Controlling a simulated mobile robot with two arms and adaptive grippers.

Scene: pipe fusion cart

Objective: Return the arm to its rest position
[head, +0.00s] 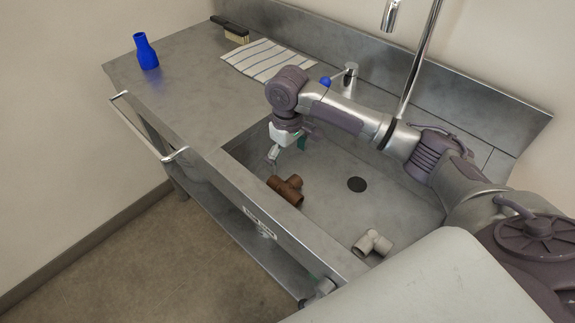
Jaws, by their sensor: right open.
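My right arm reaches in from the right across the sink (335,205). My right gripper (287,152) is open and empty, pointing down over the left part of the basin. A brown tee-shaped pipe fitting (287,190) lies in the sink below the gripper, apart from it as far as I can see. A beige-grey pipe fitting (373,243) lies in the sink nearer the front, to the right. My left gripper is not in view.
A blue bottle-shaped piece (147,54) stands on the left counter (185,80). A striped cloth (268,60) and a brush (236,33) lie toward the back. A tall faucet pipe (418,60) rises behind my arm. A towel rail (146,130) sticks out at the front.

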